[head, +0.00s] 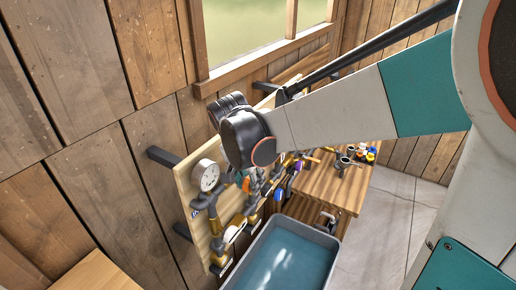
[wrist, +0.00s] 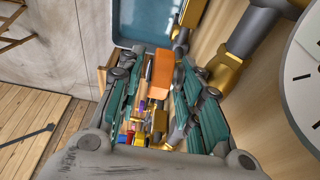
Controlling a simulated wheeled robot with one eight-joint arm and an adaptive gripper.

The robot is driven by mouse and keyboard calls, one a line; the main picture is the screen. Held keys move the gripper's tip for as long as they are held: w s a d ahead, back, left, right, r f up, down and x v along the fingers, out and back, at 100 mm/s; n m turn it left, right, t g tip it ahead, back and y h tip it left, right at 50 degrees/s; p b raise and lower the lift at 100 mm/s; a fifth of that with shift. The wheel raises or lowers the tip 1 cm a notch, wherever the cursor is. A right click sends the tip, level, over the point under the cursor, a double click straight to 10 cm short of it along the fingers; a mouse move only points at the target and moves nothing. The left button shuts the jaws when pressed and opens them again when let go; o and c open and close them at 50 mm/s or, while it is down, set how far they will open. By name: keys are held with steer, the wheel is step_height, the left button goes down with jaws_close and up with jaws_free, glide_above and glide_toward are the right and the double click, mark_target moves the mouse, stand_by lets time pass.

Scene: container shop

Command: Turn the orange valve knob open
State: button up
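The orange valve knob (wrist: 163,76) shows in the wrist view as an upright orange bar between the two teal-and-grey fingers of my gripper (wrist: 165,58). The fingers stand apart with a visible gap on each side of the knob, so the gripper looks open. I cannot tell how deep the knob lies between them. In the head view my gripper (head: 243,180) is mostly hidden behind my arm's dark wrist, in front of the pipe board. The knob cannot be made out clearly there.
A wooden board (head: 187,190) on the wall carries brass and grey pipes and a round gauge (head: 207,175). The gauge is close at the right of the wrist view (wrist: 306,75). A grey water basin (head: 333,243) stands below. A wooden bench (head: 325,187) holds small jars behind.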

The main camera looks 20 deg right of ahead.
steer(key=shift+s, duration=0.15)
steer(key=v, duration=1.2)
step_height(320, 180, up, 3)
steer(key=w+d+g+y+p, duration=0.2)
steer(key=d+p, duration=0.1)
steer(key=f, duration=0.9)
steer(key=f+p, duration=0.1)
steer(key=f, duration=0.4)
steer(key=shift+a, duration=0.3)
jaws_close()
